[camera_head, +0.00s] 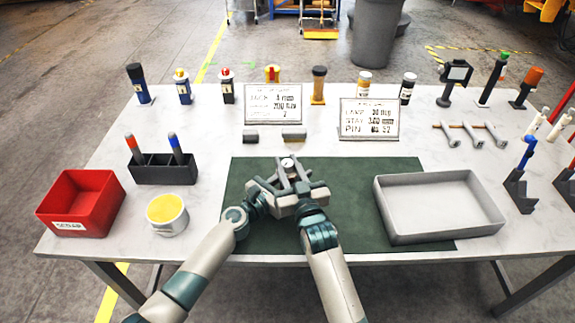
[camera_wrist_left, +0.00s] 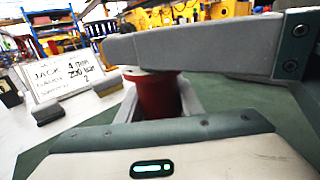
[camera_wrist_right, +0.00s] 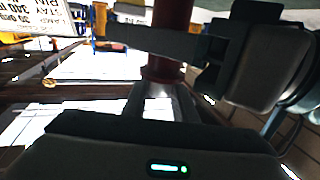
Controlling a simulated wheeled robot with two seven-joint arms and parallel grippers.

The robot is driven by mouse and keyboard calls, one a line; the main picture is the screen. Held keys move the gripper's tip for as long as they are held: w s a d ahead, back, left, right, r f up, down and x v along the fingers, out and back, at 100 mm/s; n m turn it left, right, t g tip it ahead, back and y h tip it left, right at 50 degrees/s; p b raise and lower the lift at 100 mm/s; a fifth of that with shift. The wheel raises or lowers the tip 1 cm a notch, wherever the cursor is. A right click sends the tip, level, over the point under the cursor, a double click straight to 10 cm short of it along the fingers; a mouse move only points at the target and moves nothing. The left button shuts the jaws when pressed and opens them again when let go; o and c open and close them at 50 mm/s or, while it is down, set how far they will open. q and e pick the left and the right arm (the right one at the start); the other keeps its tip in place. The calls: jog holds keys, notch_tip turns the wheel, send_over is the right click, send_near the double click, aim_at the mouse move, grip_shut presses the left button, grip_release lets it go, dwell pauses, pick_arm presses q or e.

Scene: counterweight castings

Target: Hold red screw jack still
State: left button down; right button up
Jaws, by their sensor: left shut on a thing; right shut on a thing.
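The red screw jack is mostly hidden by my grippers in the head view, where a small pale round top (camera_head: 287,163) shows between the fingers. In the left wrist view its red body (camera_wrist_left: 158,97) stands between the fingers of my left gripper (camera_head: 268,186). In the right wrist view its dark red body (camera_wrist_right: 163,62) is between the fingers of my right gripper (camera_head: 293,178). Both grippers are shut on it, close together over the green mat (camera_head: 350,225). The jack looks upright. Its contact with the mat is hidden.
A grey tray (camera_head: 440,233) lies right of the grippers. A red bin (camera_head: 70,222), a yellow-topped tub (camera_head: 167,228) and a black holder (camera_head: 163,175) stand left. Two sign cards (camera_head: 272,103) (camera_head: 369,120), two dark blocks and a row of tools stand behind.

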jog(key=shift+w+r+n+g+y, duration=0.15)
jog(key=shift+n+g+y, duration=0.15)
jog(key=shift+n+y, duration=0.45)
jog(key=shift+n+g+y, duration=1)
jog(key=shift+n+y, duration=0.25)
jog(key=shift+y, duration=0.7)
jog(key=shift+a+r+n+g+y, duration=0.1)
jog(key=shift+a+n+g+y, duration=0.1)
jog(key=shift+n+g+y, duration=0.8)
pick_arm(q)
jog(key=shift+f, duration=0.1)
pick_arm(e)
jog(key=shift+y, duration=0.3)
jog(key=shift+s+g, duration=0.2)
jog(key=shift+g, duration=0.2)
jog(key=o, duration=1)
jog(key=shift+d, duration=0.1)
jog(key=shift+o, duration=0.2)
jog(key=shift+f, duration=0.2)
jog(key=shift+d, duration=0.1)
